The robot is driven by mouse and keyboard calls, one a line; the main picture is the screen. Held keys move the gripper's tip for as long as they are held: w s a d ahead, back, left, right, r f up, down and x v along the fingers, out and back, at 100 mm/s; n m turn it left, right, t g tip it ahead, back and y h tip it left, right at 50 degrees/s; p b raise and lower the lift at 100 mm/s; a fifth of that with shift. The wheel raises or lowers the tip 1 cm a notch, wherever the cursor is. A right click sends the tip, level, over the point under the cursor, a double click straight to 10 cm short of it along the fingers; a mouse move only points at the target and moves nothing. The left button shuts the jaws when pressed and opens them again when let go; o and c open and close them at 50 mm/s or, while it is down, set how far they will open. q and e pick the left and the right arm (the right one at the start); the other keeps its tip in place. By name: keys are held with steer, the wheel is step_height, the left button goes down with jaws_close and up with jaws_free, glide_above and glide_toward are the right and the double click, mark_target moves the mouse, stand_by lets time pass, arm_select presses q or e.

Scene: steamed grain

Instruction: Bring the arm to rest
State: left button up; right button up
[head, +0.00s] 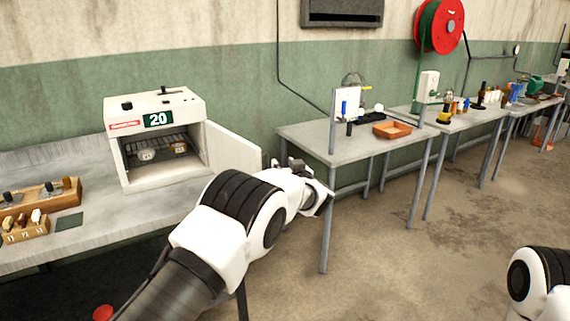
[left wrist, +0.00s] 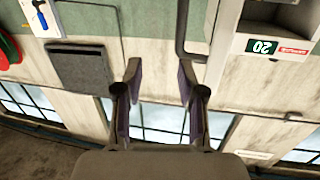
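A white cabinet marked 20 (head: 155,105) stands on the left bench (head: 120,215), its door (head: 233,150) open, with small round items inside. Wooden racks (head: 40,195) sit at far left. Another bench (head: 300,132) holds an orange tray (head: 392,129).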

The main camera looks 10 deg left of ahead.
arm_select(q)
steer(key=s+a+f+m+g+h, duration=0.1)
steer(key=s+a+f+m, duration=0.15)
steer(key=f, duration=0.55)
steer(key=s+a+f+m+h, duration=0.15)
steer(key=s+f, duration=0.25)
steer(key=f, duration=0.4)
steer(key=s+a+f+m+g+h, duration=0.2)
steer(key=s+a+f+g+h, duration=0.15)
steer(key=s+f, duration=1.25)
steer(key=s+d+f+g+h, duration=0.1)
steer(key=s+g, duration=0.3)
steer(key=s, duration=1.4)
steer(key=s+d+f+g+h, duration=0.2)
steer(key=s+f+g, duration=0.2)
steer(key=s, duration=1.4)
steer(key=shift+s+f+g+h, duration=0.2)
steer(key=shift+s+g+h, duration=0.2)
steer(key=shift+g, duration=0.35)
